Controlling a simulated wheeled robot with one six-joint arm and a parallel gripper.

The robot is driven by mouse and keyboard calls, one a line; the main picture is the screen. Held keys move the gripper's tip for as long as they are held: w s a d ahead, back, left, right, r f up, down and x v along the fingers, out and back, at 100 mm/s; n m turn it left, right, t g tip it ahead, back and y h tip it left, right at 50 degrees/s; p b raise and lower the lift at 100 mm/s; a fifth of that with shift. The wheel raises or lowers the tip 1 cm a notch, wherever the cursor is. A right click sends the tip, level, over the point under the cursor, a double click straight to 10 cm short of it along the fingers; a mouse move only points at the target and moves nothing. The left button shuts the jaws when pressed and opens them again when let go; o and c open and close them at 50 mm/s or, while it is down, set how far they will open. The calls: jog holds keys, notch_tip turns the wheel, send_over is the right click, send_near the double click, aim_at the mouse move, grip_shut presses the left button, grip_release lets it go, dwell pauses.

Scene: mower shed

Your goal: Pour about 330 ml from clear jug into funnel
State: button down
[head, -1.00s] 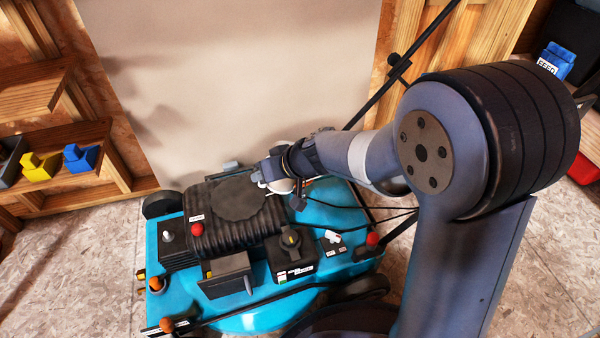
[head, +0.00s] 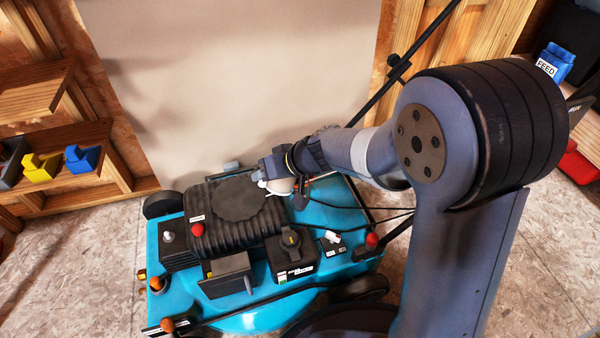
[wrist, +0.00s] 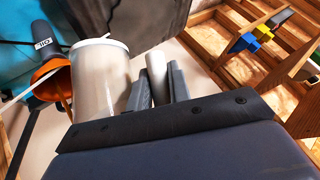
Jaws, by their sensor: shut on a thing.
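The clear jug (wrist: 101,85) looks pale and cloudy in the wrist view, with a white rim facing up the picture. My gripper (wrist: 157,80) is shut on its pale handle, with a dark finger on each side. The orange funnel (wrist: 48,82) is left of the jug, close to its rim side; a thin pale strip crosses in front of it. I cannot tell whether liquid is flowing or how much is in the jug. In the head view my gripper (head: 272,172) is above the mower, and the jug (head: 281,186) shows only partly beneath it.
The teal mower (head: 245,322) has a black ribbed engine cover (head: 235,235) left of my gripper. Black cables and a handle bar (head: 405,60) rise on the right. Wooden shelves (head: 85,135) hold yellow and blue pieces at the left. Floor is free at lower left.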

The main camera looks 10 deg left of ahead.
jog(key=shift+w+d+r+m+g+y+p, duration=0.15)
jog(key=shift+w+r+m+g+y+p, duration=0.3)
jog(key=shift+p, duration=0.95)
jog(key=shift+w+d+m+g+y+p, duration=0.25)
jog(key=shift+g+p, duration=0.4)
jog(key=shift+p, duration=0.75)
dwell(2.1)
jog(key=shift+s+a+f+b, duration=0.2)
jog(key=shift+f+b, duration=0.15)
jog(key=shift+b, duration=0.45)
jog(key=b, duration=0.2)
jog(key=n+t+h+b, duration=0.1)
jog(key=b, duration=0.1)
jog(key=shift+s+a+f+t, duration=0.2)
jog(key=shift+s+f+t, duration=0.1)
jog(key=shift+s+f, duration=0.1)
jog(key=shift+s+a+b, duration=0.1)
jog(key=shift+s+b, duration=0.05)
jog(key=shift+b, duration=0.3)
jog(key=shift+r+n+t+h+p, duration=0.3)
jog(key=shift+t, duration=0.1)
jog(key=shift+s+f+t, duration=0.1)
jog(key=shift+t, duration=0.2)
jog(key=shift+a+f+n+t+h, duration=0.1)
jog(key=shift+f+n+t+h, duration=0.5)
jog(key=shift+f, duration=0.1)
jog(key=shift+f+n+t+h, duration=0.3)
jog(key=shift+f+t, duration=0.4)
jog(key=shift+w+f, duration=0.2)
jog(key=shift+f, duration=0.05)
